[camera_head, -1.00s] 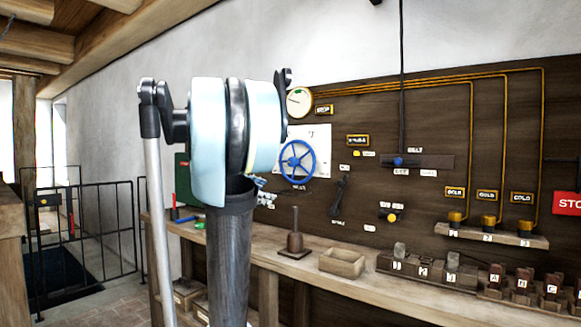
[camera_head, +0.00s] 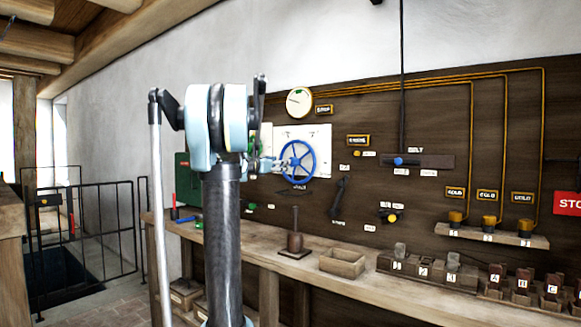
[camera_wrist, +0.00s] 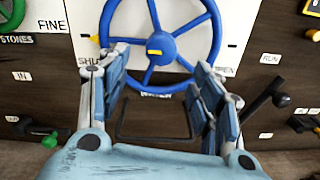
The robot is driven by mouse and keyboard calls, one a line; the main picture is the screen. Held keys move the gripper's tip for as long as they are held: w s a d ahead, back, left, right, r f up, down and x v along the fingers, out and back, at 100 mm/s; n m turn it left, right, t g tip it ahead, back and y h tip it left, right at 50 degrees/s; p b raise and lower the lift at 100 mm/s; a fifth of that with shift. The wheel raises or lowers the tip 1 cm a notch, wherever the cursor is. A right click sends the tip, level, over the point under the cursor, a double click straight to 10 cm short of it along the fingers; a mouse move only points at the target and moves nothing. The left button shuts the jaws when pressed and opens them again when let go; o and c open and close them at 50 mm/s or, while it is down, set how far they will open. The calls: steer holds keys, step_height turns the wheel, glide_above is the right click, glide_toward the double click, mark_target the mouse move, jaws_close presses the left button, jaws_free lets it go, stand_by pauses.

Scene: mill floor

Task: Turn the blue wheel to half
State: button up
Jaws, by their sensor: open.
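The blue wheel (camera_head: 297,162) is a spoked handwheel on a white plate on the dark wall board. In the wrist view the blue wheel (camera_wrist: 160,40) fills the upper middle, with a yellow mark at its hub and another yellow mark at the plate's left. Labels at its lower left and lower right read partly "SHU" and "OPEN". My gripper (camera_wrist: 154,92) is open, its two fingers spread just below and in front of the wheel's lower rim, with nothing between them. In the head view my gripper (camera_head: 272,165) is at the wheel's left side, partly hidden by my arm.
A black lever (camera_wrist: 262,108) stands close to the right finger. A green knob (camera_wrist: 48,140) is at lower left. Below the board, a wooden bench (camera_head: 270,258) holds a wooden box (camera_head: 342,263) and a handled block (camera_head: 295,240). A gauge (camera_head: 299,101) hangs above the wheel.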

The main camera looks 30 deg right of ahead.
mark_target(292, 162)
steer(key=x, duration=0.9)
steer(key=shift+d, duration=0.4)
steer(key=c, duration=1.1)
